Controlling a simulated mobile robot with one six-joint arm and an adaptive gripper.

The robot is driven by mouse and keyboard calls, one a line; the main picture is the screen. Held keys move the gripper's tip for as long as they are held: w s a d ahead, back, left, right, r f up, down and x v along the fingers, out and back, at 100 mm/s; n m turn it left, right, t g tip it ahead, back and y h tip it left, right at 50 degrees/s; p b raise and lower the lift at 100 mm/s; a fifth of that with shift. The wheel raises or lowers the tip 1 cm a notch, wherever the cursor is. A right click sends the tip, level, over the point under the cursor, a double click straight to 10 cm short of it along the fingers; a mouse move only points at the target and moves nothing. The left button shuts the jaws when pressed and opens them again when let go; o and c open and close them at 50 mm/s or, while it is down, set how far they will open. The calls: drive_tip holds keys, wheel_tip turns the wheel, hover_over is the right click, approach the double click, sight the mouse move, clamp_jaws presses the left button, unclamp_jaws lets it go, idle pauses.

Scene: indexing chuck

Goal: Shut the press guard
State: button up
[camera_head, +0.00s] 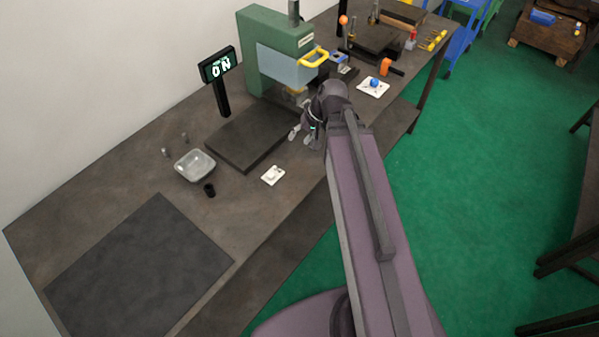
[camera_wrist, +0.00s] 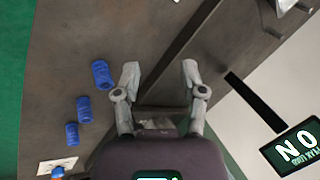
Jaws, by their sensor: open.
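The green press (camera_head: 262,50) stands at the back of the bench. Its guard is a grey-blue panel (camera_head: 282,68) with a yellow handle (camera_head: 315,58), at the press's front side; I cannot tell how far it stands from its shut position. My gripper (camera_head: 300,134) is in front of and below the guard, above the bench near the dark plate (camera_head: 235,148), apart from the handle. In the wrist view my gripper (camera_wrist: 160,72) is open with nothing between its fingers. Neither guard nor handle is recognisable there.
A grey dish (camera_head: 194,165), a black cup (camera_head: 209,190) and a white switch plate (camera_head: 272,175) lie nearer. Several blue cylinders (camera_wrist: 102,74) show beside my gripper.

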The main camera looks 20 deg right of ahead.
drive_tip(key=shift+s+a+f+n+g+h+b, duration=0.45)
drive_tip(key=shift+s+a+f+n+g+h, duration=0.3)
drive_tip(key=shift+s+a+f+h, duration=0.4)
drive_tip(key=shift+s+a+f+n+g+h+b, duration=0.25)
drive_tip(key=shift+s+f+n+h, duration=0.2)
drive_tip(key=shift+h, duration=0.15)
drive_tip(key=shift+s+a+f+n+g+h+b, duration=0.1)
drive_tip(key=shift+s+a+f+n+h+b, duration=0.2)
drive_tip(key=shift+s+h, duration=0.2)
